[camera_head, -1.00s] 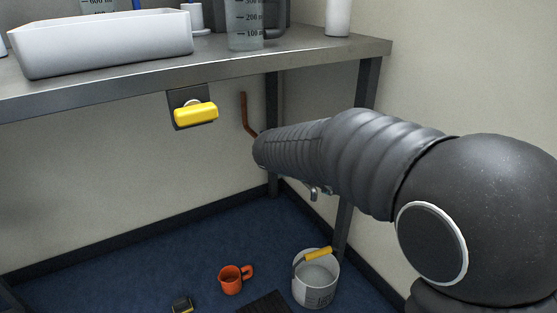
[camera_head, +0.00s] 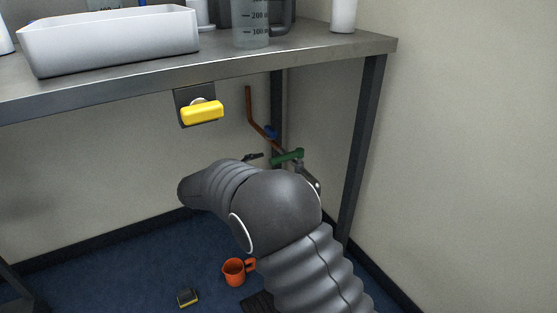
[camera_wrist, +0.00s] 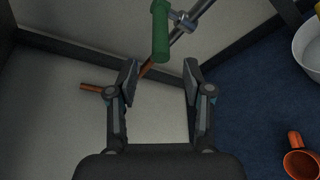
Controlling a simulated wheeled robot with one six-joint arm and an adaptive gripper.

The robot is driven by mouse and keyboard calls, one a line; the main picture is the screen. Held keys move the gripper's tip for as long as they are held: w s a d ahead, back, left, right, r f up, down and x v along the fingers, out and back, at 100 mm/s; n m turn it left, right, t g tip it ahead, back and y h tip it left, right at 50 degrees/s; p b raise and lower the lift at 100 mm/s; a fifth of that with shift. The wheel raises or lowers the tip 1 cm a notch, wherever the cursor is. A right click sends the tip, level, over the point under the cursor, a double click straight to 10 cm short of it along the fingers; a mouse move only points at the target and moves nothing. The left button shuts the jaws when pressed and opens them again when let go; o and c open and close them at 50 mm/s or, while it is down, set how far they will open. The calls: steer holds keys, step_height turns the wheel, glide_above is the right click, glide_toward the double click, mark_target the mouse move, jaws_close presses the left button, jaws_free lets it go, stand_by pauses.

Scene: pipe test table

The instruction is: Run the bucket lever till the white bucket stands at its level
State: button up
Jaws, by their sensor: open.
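A green lever (camera_head: 288,156) sits on the pipework under the table, near the back right leg. In the wrist view the green lever (camera_wrist: 160,32) hangs just beyond the fingertips, roughly in line with the gap between them. My gripper (camera_wrist: 161,78) is open and empty, apart from the lever. The white bucket (camera_wrist: 306,48) shows only in part at the right edge of the wrist view. In the head view my arm hides it. Its water level cannot be seen. Which lever serves the bucket is not marked in these frames.
A blue handle (camera_head: 271,131) sits on the copper pipe (camera_head: 250,108) close to the green lever. A yellow handle (camera_head: 202,112) hangs below the table edge (camera_head: 130,79). An orange mug (camera_head: 234,271) and a small yellow-black block (camera_head: 188,297) lie on the blue floor.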

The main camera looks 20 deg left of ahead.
mark_target(279, 160)
steer(key=x, duration=0.9)
steer(key=shift+w+d+f, duration=0.15)
steer(key=shift+w, duration=0.05)
jaws_close()
